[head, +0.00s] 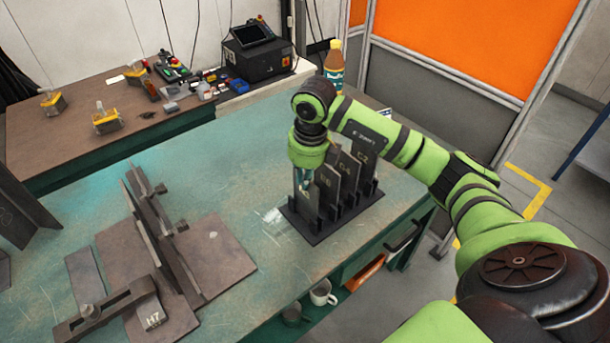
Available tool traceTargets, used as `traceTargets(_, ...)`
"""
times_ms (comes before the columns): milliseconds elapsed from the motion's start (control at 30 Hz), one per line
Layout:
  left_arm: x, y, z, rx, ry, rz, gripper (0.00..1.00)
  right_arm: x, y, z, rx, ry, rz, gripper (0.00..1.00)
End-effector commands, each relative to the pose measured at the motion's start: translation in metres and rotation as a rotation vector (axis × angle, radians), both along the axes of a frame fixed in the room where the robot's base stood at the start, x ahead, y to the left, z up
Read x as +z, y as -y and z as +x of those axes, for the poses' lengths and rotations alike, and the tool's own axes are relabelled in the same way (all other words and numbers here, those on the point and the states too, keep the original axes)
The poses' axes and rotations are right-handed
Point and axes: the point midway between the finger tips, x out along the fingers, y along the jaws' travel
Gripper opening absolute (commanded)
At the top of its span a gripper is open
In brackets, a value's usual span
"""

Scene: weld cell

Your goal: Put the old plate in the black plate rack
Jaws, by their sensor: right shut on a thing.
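The black plate rack (325,229) stands on the green table near its right edge. Several dark plates with pale labels stand upright in it, such as the one marked C2 (365,158). My right gripper (305,184) points down at the rack's left end. It is shut on a grey plate, the old plate (308,203), which is upright at the leftmost part of the rack. The gripper and wrist hide its upper part. I cannot tell whether its lower edge is fully seated in the slot. My left gripper is not in view.
A dark welding fixture (165,240) with flat plates and a clamp marked H7 fills the left of the table. A bottle (334,65) stands behind my right arm. Mugs (322,293) sit on a shelf below the front edge. The tabletop between fixture and rack is clear.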

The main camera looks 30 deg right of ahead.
Motion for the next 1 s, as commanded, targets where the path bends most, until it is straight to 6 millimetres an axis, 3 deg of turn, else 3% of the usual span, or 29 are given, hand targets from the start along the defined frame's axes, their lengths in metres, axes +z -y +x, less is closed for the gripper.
traceTargets(200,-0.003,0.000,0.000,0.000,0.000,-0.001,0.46,-0.001,0.000,0.001,-0.001,0.005,0.001,0.00)
traceTargets(233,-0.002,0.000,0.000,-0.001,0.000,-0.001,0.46,-0.001,0.000,0.001,-0.001,0.005,0.001,0.19)
traceTargets(300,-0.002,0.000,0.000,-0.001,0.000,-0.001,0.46,0.000,0.000,0.001,-0.001,0.005,0.001,0.39)
traceTargets(667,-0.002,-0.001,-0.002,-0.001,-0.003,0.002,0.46,-0.001,0.000,-0.001,0.000,-0.001,0.000,0.39)
traceTargets(767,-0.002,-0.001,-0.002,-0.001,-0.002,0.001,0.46,0.009,0.000,-0.001,0.000,0.002,0.000,0.39)
traceTargets(1000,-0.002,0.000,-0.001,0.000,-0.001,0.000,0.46,0.059,0.001,-0.006,0.000,0.008,0.000,0.39)
